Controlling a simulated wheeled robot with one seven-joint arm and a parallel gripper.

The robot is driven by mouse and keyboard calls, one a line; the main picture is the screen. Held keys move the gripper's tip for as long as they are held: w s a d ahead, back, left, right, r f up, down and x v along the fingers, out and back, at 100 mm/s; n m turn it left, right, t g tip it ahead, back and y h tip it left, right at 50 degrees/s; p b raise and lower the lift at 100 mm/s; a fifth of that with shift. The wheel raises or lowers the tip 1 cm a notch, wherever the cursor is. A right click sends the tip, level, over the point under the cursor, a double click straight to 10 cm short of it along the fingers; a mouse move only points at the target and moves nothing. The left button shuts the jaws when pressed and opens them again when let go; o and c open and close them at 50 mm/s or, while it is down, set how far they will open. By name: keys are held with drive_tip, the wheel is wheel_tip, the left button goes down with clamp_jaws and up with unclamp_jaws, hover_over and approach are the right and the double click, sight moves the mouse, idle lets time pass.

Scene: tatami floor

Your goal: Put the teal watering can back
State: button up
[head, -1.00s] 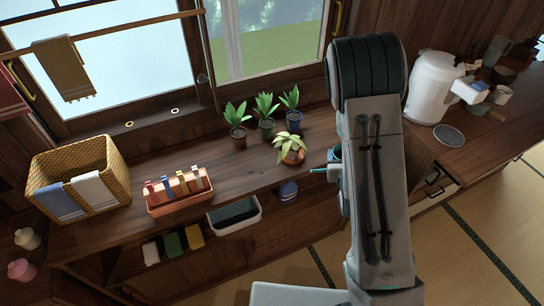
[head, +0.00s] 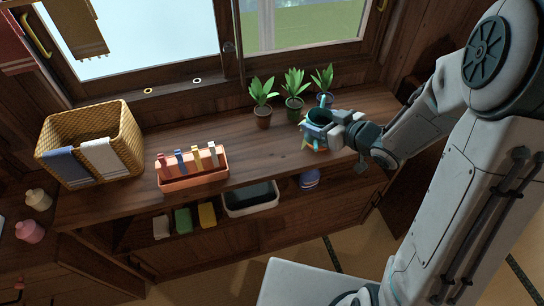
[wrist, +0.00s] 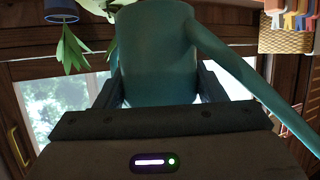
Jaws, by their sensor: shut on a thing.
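The teal watering can (head: 318,116) is in my gripper (head: 322,130), over the right part of the wooden counter, in front of the potted plants. Its open top faces the head camera. Whether its base touches the counter cannot be told. In the wrist view the can (wrist: 158,45) fills the middle, between the two dark fingers of my gripper (wrist: 158,88), with a long thin teal part slanting down to the right.
An orange caddy (head: 194,180) and a wicker basket (head: 130,130) stand to the left. Bare counter (head: 255,150) lies between caddy and gripper. A white bin (head: 251,211) sits below.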

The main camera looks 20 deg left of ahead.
drive_tip(key=shift+s+a+r+n+g+y, duration=0.15)
drive_tip(key=shift+s+a+n+g+y, duration=0.25)
drive_tip(key=shift+s+n+g, duration=0.15)
drive_tip(key=shift+s+a, duration=0.2)
drive_tip(key=shift+g, duration=0.35)
drive_tip(key=shift+w+a+f+b, duration=0.15)
drive_tip(key=shift+a+f, duration=1.65)
drive_tip(key=shift+a, duration=0.1)
drive_tip(key=shift+w+a+f+b, duration=0.15)
drive_tip(key=shift+w+a+f, duration=0.05)
drive_tip(key=shift+a+f, duration=1.7)
drive_tip(key=shift+w+a+f+b, duration=0.15)
drive_tip(key=shift+a+f, duration=1.6)
drive_tip(key=shift+a, duration=0.15)
drive_tip(key=shift+f, duration=0.2)
drive_tip(key=o, duration=1.2)
drive_tip(key=shift+c, duration=0.2)
drive_tip(key=shift+r, duration=0.1)
